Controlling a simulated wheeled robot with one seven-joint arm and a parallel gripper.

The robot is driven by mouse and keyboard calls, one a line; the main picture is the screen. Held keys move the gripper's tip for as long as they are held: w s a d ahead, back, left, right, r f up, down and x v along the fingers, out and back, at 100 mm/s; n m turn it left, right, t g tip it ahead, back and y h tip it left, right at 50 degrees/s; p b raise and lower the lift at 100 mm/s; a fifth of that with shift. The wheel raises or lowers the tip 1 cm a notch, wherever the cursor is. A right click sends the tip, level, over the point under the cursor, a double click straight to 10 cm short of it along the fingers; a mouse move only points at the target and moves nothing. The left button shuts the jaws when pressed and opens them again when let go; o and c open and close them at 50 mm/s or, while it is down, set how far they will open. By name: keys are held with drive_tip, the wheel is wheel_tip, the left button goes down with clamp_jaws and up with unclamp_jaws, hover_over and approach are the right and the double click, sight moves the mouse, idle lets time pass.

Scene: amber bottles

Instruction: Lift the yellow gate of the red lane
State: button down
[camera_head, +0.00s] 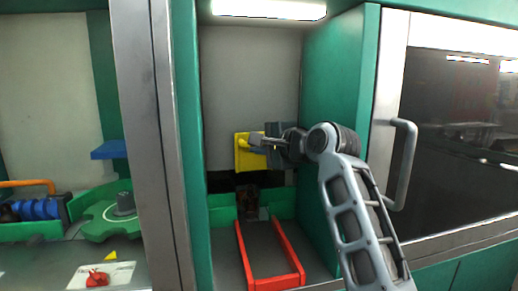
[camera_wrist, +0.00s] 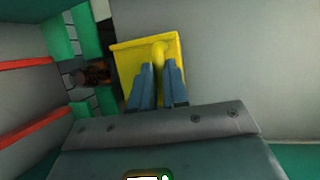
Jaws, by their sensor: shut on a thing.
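The yellow gate (camera_head: 243,158) is a flat plate at the back of the bay in the head view, above a dark opening. In the wrist view the yellow gate (camera_wrist: 130,66) has a rounded yellow handle between the fingers. My gripper (camera_head: 258,141) is shut on that handle; its blue-grey fingers also show in the wrist view (camera_wrist: 157,85). The red lane (camera_head: 274,284) has red rails running from the opening to the front. An amber bottle (camera_head: 248,200) stands in the opening below the gate, at the lane's back end; its upper part is in shadow.
A green bay wall (camera_head: 335,90) stands close to the right of my arm, and a metal post (camera_head: 158,150) on the left. A large grey door handle (camera_head: 402,165) is at the right. The red lane's front part is empty.

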drive_tip(key=shift+r, duration=0.4)
drive_tip(key=c, duration=1.4)
unclamp_jaws()
drive_tip(key=shift+o, duration=1.4)
drive_tip(key=shift+f, duration=0.15)
drive_tip(key=b+v, duration=0.1)
drive_tip(key=v, duration=0.7)
drive_tip(key=shift+b, duration=0.3)
